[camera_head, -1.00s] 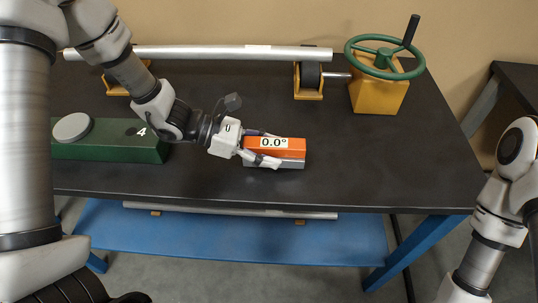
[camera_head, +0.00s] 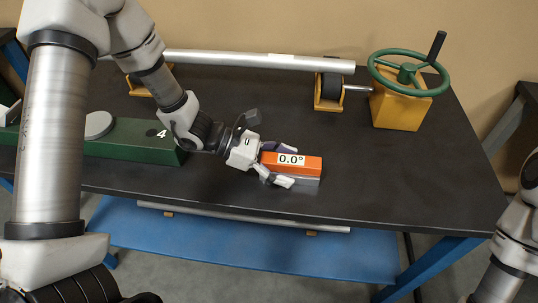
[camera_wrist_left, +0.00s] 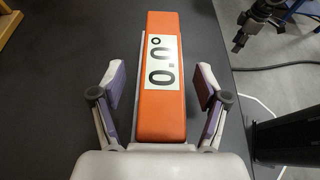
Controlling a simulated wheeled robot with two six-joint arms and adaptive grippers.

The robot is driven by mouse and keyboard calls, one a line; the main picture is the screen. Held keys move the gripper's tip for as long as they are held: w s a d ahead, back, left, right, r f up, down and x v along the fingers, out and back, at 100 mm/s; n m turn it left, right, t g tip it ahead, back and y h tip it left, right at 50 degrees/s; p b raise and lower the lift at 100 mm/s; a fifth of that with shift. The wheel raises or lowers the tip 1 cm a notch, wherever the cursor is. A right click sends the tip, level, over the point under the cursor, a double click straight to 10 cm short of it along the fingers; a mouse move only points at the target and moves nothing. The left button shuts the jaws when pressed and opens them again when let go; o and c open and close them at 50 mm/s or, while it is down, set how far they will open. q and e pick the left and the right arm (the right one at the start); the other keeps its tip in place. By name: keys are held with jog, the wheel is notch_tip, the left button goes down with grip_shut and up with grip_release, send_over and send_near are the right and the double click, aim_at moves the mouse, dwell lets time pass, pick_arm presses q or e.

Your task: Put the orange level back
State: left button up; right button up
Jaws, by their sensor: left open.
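The orange level (camera_head: 308,163) lies on the dark table top, with a grey lower part and a white label reading 0.0°. My left gripper (camera_head: 285,165) is at its left end, with its two fingers open on either side of it. In the left wrist view the level (camera_wrist_left: 163,105) runs away from the palm between the fingers of the left gripper (camera_wrist_left: 160,95), with a gap on both sides. Only part of my right arm shows at the right edge of the head view; its gripper is out of the picture.
A green block (camera_head: 130,150) marked 4 with a grey disc (camera_head: 98,125) stands left on the table (camera_head: 400,180). A long metal tube (camera_head: 220,60) rests on roller stands (camera_head: 330,103) at the back. A green handwheel (camera_head: 383,62) on a yellow base stands back right.

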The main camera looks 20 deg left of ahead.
pick_arm(q)
jog(key=p+v, duration=0.1)
jog(key=v, duration=0.2)
jog(key=p+v, duration=0.1)
jog(key=v, duration=0.3)
jog(key=p+v, duration=0.2)
jog(key=v, duration=0.2)
jog(key=shift+r, duration=0.3)
jog(key=shift+a, duration=0.3)
jog(key=shift+s+a+f, duration=0.1)
jog(key=shift+a, duration=0.05)
